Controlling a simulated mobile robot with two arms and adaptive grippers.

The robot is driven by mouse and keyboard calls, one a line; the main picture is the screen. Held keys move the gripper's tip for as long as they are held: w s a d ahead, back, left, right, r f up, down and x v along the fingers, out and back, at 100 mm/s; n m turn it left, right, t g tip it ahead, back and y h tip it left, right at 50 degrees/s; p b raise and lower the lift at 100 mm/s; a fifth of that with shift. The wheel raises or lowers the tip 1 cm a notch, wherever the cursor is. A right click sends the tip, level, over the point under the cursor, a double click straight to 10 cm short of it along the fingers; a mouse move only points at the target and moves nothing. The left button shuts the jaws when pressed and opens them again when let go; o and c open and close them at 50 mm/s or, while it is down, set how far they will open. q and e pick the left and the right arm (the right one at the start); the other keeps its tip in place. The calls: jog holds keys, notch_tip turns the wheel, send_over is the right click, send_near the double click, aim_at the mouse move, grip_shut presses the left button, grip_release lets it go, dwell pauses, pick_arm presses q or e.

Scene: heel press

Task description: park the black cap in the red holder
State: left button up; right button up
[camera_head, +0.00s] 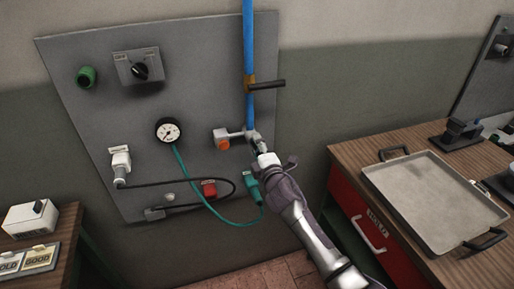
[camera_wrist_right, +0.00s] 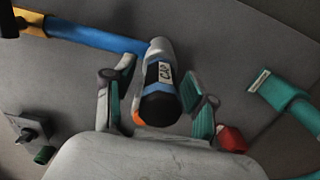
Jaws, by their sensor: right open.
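The black cap (camera_wrist_right: 160,104), with a pale "CAP" label, sits on the end of a grey fitting (camera_wrist_right: 160,48) under the blue pipe (camera_wrist_right: 95,37). My right gripper (camera_wrist_right: 158,100) is open, with one teal-padded finger on either side of the cap; I see gaps between the pads and the cap. In the head view my right gripper (camera_head: 258,141) is at the fitting and hides the cap. The red holder (camera_head: 209,188) is on the wall panel, lower and to the left; a red part (camera_wrist_right: 232,138) also shows in the wrist view. My left gripper is not in view.
An orange knob (camera_head: 222,144) is just left of my gripper. A teal connector (camera_head: 252,190) and its hose hang below, near my forearm. A black cable (camera_head: 180,182) loops by the holder. A metal tray (camera_head: 430,195) lies on the right bench.

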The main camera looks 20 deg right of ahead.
grip_shut()
jog(key=shift+s, duration=0.2)
dwell(0.3)
jog(key=s+p, duration=0.2)
jog(key=s, duration=0.3)
jog(key=shift+s+d, duration=0.15)
jog(key=shift+s, duration=0.15)
dwell(0.7)
jog(key=shift+s, duration=0.2)
